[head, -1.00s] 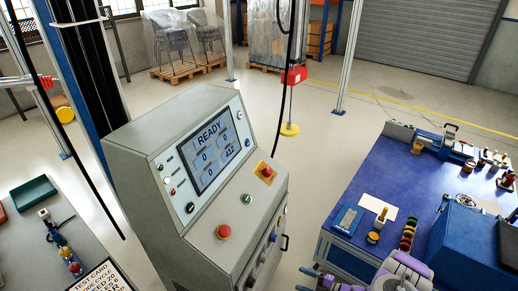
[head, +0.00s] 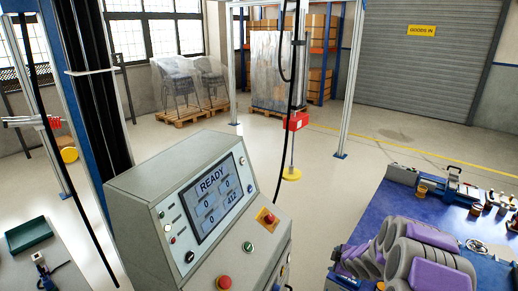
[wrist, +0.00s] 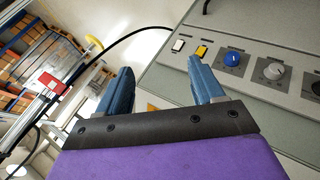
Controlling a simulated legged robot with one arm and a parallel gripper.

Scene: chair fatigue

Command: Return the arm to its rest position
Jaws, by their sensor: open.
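My gripper (wrist: 158,90) shows in the wrist view with its two blue-grey fingers spread apart and nothing between them. It is tilted towards the lower front panel of the grey control console, whose knobs and buttons lie beyond the fingertips; I cannot tell the exact gap. The console (head: 140,185) also stands in the middle of the head view, with its screen reading READY. My folded purple and grey arm (head: 425,255) shows at the lower right of the head view, in front of the blue workbench. The gripper's fingers cannot be made out in that view.
The blue workbench (head: 360,228) with tools stands at right. A grey table with a green tray (head: 28,235) is at lower left. A dark column (head: 85,90) rises behind the console. A red box (head: 297,121) hangs on a cable. Open floor lies behind the console.

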